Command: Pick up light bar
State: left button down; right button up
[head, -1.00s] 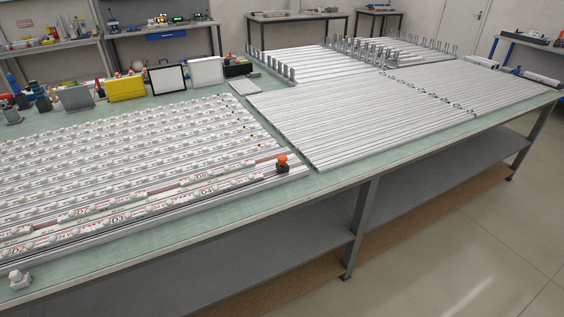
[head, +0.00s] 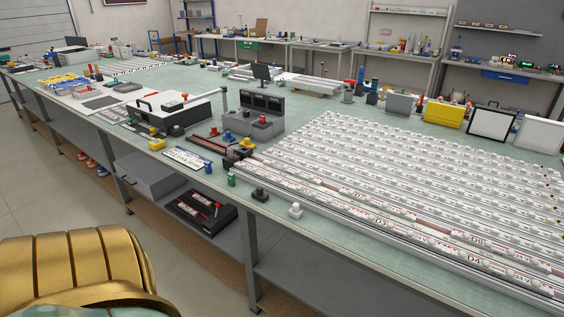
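Several white light bars (head: 400,215) with rows of round lenses lie side by side on the green-topped workbench, in the right half of the head view. The nearest ones carry red and black markings, such as D3 and D4, and lie along the bench's front edge. The right ends of the nearest bars are cut off by the picture edge. Neither gripper shows in the head view, and nothing in view touches the bars.
The long workbench (head: 277,222) runs from far left to lower right. A lower shelf holds a black tray (head: 203,213). Floor at left is clear.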

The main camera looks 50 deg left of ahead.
aim_at(347, 209)
jog(key=u, duration=1.3)
